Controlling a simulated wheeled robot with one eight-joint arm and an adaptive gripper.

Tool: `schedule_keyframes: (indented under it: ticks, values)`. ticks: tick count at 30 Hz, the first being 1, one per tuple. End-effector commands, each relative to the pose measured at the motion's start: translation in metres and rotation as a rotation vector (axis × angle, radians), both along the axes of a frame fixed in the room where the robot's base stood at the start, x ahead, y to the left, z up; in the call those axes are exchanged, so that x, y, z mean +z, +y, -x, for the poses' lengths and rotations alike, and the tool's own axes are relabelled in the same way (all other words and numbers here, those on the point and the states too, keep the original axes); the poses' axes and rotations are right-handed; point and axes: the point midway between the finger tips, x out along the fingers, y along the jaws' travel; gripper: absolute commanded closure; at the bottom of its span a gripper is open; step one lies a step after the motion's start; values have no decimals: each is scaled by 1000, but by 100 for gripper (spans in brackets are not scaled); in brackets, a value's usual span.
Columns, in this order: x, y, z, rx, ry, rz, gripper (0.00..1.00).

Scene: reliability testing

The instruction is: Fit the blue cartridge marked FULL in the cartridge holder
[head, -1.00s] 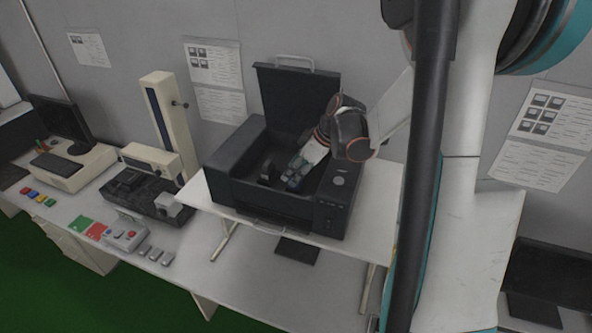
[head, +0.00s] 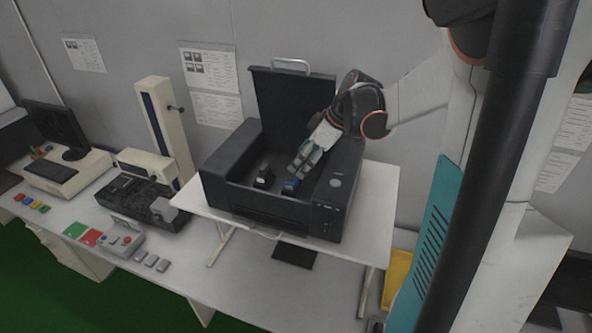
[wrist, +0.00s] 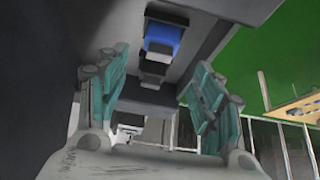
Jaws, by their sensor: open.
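A blue cartridge (head: 290,186) sits low inside the open black printer (head: 228,192), on the right side of its bay. It also shows in the wrist view (wrist: 163,38), beyond and between my fingertips; no marking on it is readable. My gripper (head: 299,169) is open and empty, just above the blue cartridge and apart from it. Its teal fingers stand wide apart in the wrist view (wrist: 163,65). A dark block (head: 263,178) stands to the left in the same bay. The holder itself is too dark to make out clearly.
The printer's lid (head: 292,100) stands upright behind the bay, and its walls surround my gripper. The printer rests on a white raised table (head: 375,210). A beige instrument column (head: 160,125) and a dark device (head: 135,205) are at the left. A yellow bin (head: 397,280) is below right.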

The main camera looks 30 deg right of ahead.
Motion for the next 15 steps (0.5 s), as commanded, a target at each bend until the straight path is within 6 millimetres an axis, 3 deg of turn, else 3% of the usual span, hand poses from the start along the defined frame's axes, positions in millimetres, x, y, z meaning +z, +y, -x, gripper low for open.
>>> schedule_keyframes:
  ticks: [6,15]
  values:
    - [30,-11,14,-1,0,0,39]
    - [43,-15,19,0,0,0,39]
